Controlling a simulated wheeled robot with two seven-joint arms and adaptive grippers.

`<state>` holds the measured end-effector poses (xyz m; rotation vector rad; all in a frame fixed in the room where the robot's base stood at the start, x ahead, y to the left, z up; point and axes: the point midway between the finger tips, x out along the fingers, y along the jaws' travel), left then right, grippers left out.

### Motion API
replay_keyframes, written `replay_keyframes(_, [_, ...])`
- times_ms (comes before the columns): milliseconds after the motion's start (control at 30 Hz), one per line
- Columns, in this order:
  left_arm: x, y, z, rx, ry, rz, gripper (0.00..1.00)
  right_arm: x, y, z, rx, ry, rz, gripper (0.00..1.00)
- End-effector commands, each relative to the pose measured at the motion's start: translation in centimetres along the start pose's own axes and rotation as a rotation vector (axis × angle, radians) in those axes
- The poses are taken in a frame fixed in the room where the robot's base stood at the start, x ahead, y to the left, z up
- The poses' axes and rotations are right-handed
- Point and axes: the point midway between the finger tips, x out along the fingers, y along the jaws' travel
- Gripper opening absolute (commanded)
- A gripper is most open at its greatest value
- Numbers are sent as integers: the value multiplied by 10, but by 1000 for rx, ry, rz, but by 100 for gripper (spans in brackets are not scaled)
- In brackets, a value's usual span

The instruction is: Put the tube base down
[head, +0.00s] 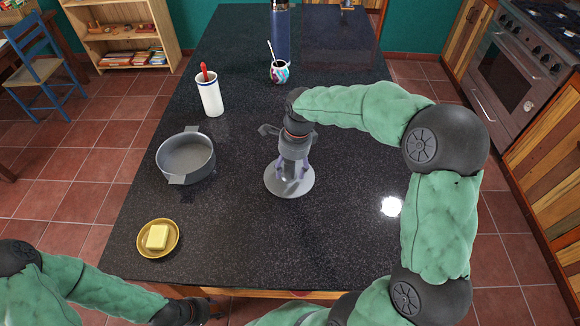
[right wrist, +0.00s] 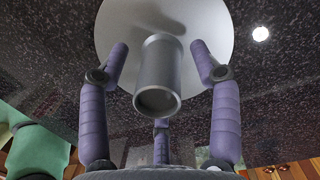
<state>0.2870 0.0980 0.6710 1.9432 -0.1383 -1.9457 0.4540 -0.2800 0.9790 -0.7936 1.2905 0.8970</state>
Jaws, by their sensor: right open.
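The tube base, a grey round disc with a short upright tube, stands on the dark countertop in the head view (head: 298,188). In the right wrist view its pale disc (right wrist: 215,20) lies beyond the open-ended tube (right wrist: 158,75). My right gripper (head: 293,166) is above the disc, pointing down. Its purple fingers are spread around the tube, with visible gaps on both sides in the right wrist view (right wrist: 160,60). My left gripper (head: 200,311) is low at the counter's front edge, away from the base; its fingers are too unclear to judge.
A grey pot (head: 186,157) and a yellow dish (head: 145,244) with butter (head: 157,237) stand to the left. A white cup (head: 210,97), a patterned mug (head: 279,72) and a blue bottle (head: 280,35) are further back. The countertop (head: 345,215) right of the base is clear.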

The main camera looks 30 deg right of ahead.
Motion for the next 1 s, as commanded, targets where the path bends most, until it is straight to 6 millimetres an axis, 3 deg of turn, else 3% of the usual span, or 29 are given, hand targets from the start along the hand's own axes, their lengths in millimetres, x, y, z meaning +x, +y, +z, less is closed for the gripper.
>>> replay_keyframes(500, [-26,9,1,0,0,0,40,-95,-1,1,1,-2,-4,64])
replay_keyframes(700, [-30,11,1,0,0,0,40,-114,0,0,0,0,-1,64])
replay_keyframes(1000, [-30,11,1,0,0,0,40,-118,0,0,0,-1,-1,64])
